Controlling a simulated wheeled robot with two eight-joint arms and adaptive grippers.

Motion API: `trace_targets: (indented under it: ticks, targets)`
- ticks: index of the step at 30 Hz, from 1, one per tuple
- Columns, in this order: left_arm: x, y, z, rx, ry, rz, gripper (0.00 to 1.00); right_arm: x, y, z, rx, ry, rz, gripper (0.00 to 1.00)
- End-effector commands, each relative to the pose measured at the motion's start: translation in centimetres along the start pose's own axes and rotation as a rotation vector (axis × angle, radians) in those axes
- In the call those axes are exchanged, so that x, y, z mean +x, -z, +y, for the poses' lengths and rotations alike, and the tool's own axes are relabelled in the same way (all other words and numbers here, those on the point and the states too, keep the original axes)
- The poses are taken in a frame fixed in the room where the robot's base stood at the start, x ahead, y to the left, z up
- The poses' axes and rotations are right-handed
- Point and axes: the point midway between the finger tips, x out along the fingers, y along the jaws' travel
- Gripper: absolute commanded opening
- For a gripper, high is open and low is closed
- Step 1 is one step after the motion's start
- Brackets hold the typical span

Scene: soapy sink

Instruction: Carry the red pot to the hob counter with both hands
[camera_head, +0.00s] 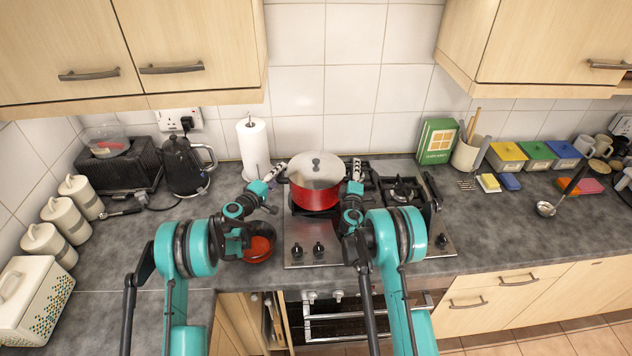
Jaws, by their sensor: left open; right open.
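The red pot (315,196) with a silver lid (316,169) stands upright on the left part of the hob (366,232), set in the grey counter. My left gripper (277,172) is open at the pot's left side, near its left handle. My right gripper (357,170) is open at the pot's right side, near its right handle. The pot's handles are small and partly hidden by the grippers, so I cannot tell whether the fingers touch them.
A small pan with orange-red contents (259,246) sits left of the hob. A paper towel roll (254,149) and a black kettle (184,165) stand behind left. A green box (437,141) and utensil pot (466,155) stand behind right. Counter right of the hob is partly clear.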

Motion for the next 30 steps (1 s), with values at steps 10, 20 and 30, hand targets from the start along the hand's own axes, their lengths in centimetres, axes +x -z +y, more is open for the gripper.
trace_targets:
  ticks: [10,20,30]
  targets:
    - [0.04,-0.01,0.0,0.0,0.0,0.0,0.19,0.03,0.0,0.01,0.0,0.0,0.0,0.19]
    - [0.02,-0.01,-0.02,0.001,0.0,-0.001,0.0,0.02,0.0,0.01,0.0,0.0,0.0,0.0]
    - [-0.03,0.11,0.64,-0.001,-0.001,0.0,0.0,0.02,0.14,0.64,-0.001,0.0,0.0,0.0]
